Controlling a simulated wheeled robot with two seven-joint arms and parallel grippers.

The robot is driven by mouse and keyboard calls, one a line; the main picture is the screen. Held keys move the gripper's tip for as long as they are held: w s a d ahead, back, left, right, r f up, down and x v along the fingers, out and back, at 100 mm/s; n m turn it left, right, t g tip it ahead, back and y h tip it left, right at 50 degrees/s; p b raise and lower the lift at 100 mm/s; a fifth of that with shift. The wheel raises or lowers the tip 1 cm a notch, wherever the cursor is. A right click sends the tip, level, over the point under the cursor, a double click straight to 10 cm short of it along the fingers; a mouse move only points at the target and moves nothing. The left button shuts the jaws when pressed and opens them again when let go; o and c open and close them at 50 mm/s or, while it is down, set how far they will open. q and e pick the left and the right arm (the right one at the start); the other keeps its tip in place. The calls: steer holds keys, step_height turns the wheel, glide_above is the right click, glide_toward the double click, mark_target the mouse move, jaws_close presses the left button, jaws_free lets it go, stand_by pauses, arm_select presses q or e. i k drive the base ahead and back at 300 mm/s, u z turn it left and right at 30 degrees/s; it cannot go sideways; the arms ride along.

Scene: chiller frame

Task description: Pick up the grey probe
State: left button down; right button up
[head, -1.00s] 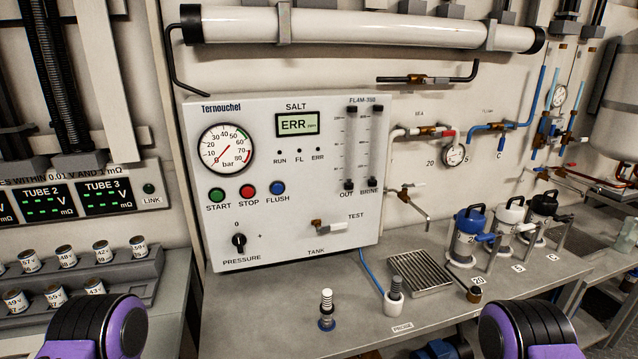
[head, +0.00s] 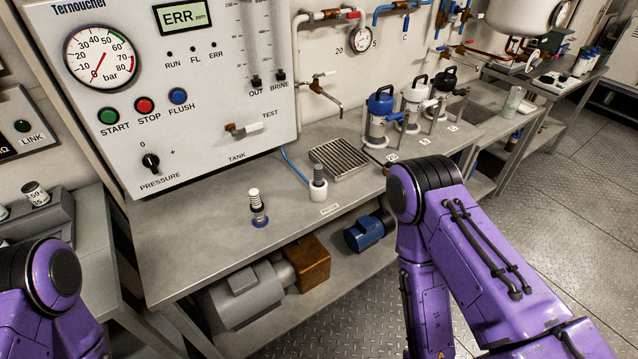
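The grey probe (head: 318,174) stands upright in a small white holder (head: 318,193) on the grey bench. Only its ribbed grey upper part shows; its lower end is hidden in the holder. A blue cable (head: 292,165) runs from beside the holder toward the panel. A small label (head: 329,209) lies in front of it on the bench. Neither of my grippers is in view. Only purple links of my arms show, at the lower left and the lower right.
A ribbed white-topped fitting on a blue base (head: 258,208) stands left of the probe. A metal drain grate (head: 340,158) lies behind and right of it. A blue-topped filter housing (head: 380,117) stands farther right. The bench's front left (head: 190,240) is bare.

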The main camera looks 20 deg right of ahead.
mark_target(318, 167)
steer(key=z, duration=2.4)
steer(key=i, duration=1.85)
steer(key=u, duration=2.7)
